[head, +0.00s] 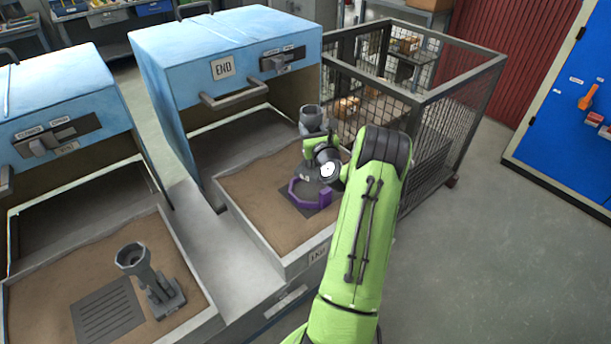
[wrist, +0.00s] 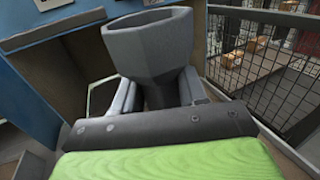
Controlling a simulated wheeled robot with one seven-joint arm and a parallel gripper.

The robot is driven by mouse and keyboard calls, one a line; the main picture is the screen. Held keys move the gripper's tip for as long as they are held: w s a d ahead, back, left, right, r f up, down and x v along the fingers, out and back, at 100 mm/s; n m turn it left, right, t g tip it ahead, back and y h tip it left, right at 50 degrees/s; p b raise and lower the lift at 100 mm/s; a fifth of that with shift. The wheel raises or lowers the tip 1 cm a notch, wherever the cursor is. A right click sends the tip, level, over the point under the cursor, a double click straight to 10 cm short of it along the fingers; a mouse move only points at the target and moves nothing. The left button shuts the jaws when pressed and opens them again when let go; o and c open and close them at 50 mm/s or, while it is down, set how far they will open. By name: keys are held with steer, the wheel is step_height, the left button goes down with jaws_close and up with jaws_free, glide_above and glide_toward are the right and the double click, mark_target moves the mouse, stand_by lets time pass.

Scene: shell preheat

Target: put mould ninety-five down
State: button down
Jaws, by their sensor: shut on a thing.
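My gripper (wrist: 160,95) is shut on a grey mould (wrist: 150,50) with a wide, angular funnel top, upright in the wrist view. In the head view this mould (head: 311,117) is over the right sand tray (head: 262,222), partly hidden by my arm. Below it, a purple curved bracket (head: 297,197) stands on a dark plate (head: 325,208) in the sand. The mould's foot is close to the bracket; I cannot tell whether it touches the plate. A second grey mould (head: 150,280) stands upright in the left sand tray. I cannot read a number on either mould.
Two blue furnace hoods stand behind the trays, one on the left (head: 60,100) and one marked END (head: 190,75). A bare slotted plate (head: 107,312) lies in the left tray. A wire mesh cage (head: 455,110) stands close to the right. Open floor (head: 500,260) is at right.

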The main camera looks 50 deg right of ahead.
step_height(320, 180, down, 9)
steer(key=b, duration=0.2)
steer(key=shift+r+b, duration=0.2)
steer(key=shift+b, duration=0.2)
steer(key=shift+f, duration=0.3)
steer(key=c, duration=0.6)
jaws_free()
steer(key=shift+r, duration=0.1)
